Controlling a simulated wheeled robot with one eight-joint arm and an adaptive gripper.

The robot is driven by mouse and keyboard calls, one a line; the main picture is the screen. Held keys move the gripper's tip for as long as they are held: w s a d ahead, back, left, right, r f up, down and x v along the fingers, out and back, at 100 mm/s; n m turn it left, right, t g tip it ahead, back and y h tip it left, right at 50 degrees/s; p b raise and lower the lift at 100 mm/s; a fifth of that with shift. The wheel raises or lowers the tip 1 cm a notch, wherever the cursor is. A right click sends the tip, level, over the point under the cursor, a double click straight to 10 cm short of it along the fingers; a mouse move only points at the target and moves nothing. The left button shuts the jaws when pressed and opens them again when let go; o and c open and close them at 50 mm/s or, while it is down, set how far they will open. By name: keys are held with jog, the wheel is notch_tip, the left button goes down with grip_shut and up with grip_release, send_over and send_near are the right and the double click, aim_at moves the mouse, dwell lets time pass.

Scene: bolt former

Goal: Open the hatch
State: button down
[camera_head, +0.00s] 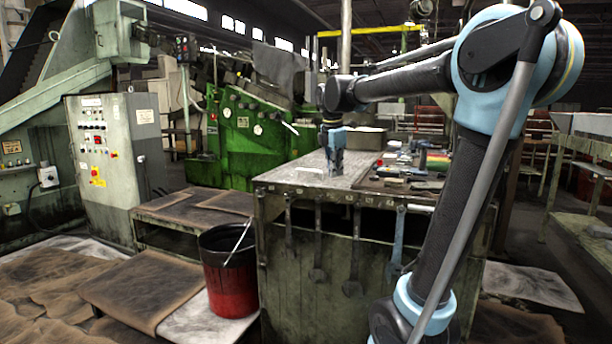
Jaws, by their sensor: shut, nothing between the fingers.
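My gripper (336,172) points straight down at the left part of the workbench top. Its fingers are together, with nothing seen between them. The fingertips are close to the pale metal surface (300,174) of the bench; I cannot tell whether they touch it. No part stands out clearly as the hatch. A green machine (250,130) with knobs and levers stands behind the bench, partly hidden by my arm and the bench.
Wrenches (317,245) hang on the bench front (335,265). Small tools and boxes (415,165) crowd the bench's right side. A red bucket (230,285) stands left of the bench. A control cabinet (110,160) is at left. A table (585,225) stands at right.

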aim_at(307, 181)
jog(key=w+a+r+n, duration=0.5)
jog(key=w+a+n, duration=0.45)
jog(key=a, duration=0.25)
jog(key=shift+m+t, duration=0.25)
jog(key=shift+t, duration=0.05)
jog(key=x, duration=1)
jog(key=shift+w+d+r, duration=0.1)
jog(key=shift+d, duration=0.15)
